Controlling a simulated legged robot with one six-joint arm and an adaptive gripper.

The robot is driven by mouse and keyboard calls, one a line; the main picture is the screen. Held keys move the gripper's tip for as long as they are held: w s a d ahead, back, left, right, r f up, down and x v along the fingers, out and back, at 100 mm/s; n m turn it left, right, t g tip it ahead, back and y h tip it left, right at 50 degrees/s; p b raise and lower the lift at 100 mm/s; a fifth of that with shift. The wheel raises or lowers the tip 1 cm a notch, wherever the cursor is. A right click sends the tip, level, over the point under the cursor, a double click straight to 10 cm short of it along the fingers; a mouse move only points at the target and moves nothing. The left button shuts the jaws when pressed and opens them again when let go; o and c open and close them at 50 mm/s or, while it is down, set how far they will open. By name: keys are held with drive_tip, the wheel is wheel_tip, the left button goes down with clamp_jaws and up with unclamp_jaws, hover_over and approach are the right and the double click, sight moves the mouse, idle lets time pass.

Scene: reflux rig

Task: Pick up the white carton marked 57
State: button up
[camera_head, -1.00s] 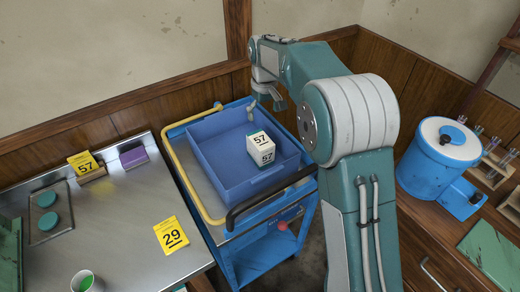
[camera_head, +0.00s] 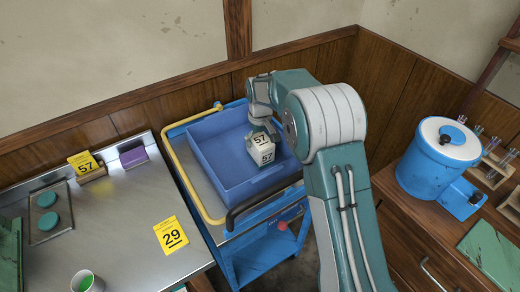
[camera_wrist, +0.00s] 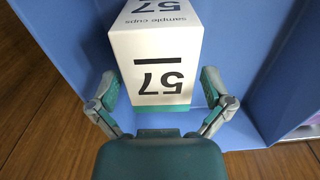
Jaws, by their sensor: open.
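The white carton marked 57 (camera_head: 261,153) stands in the blue tray (camera_head: 229,193), toward its right side. It has a black 57 on its top and front faces and a green band along its bottom edge. In the wrist view the carton (camera_wrist: 157,55) sits between the two fingers of my gripper (camera_wrist: 160,92). The fingers are spread, one on each side, with small gaps visible at both sides. In the head view my gripper (camera_head: 264,130) is at the carton's far upper side, partly hidden by the carton and my arm.
The tray rests on a blue cart with a yellow rail (camera_head: 188,187) and a black handle (camera_head: 262,205). A steel bench (camera_head: 125,225) at left holds a yellow 57 card (camera_head: 83,164) and a yellow 29 card (camera_head: 171,235). A blue drum (camera_head: 438,160) stands at right.

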drive_tip(key=shift+f, duration=0.2)
drive_tip(key=c, duration=1)
